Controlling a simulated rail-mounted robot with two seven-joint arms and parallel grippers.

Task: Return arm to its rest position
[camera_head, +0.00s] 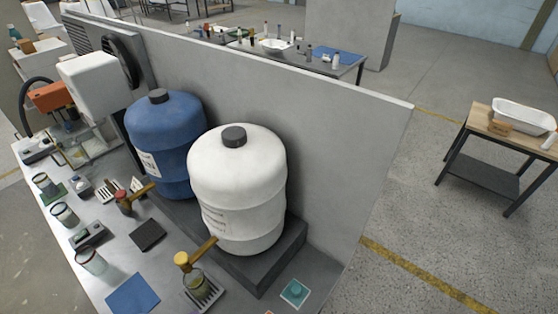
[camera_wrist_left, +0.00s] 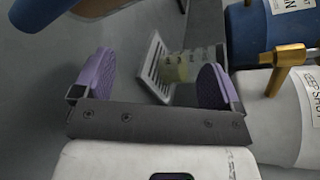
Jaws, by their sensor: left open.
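My left gripper (camera_wrist_left: 157,84) is in the left wrist view only, with two purple finger pads spread wide apart and nothing gripped. A glass jar with yellowish contents (camera_wrist_left: 178,66) shows beyond and between the pads, on a slotted drip tray (camera_wrist_left: 154,58); I cannot tell how far away it is. In the head view a jar (camera_head: 197,283) stands on a drip tray under the brass tap (camera_head: 185,259) of the white barrel (camera_head: 236,180). Neither gripper shows in the head view.
The blue barrel (camera_head: 166,140) stands beside the white one on a grey plinth, against a partition wall (camera_head: 330,120). Several jars, such as one at the front (camera_head: 91,262), line the counter's left side. A blue mat (camera_head: 132,294) lies in front. A side table (camera_head: 478,122) stands far right.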

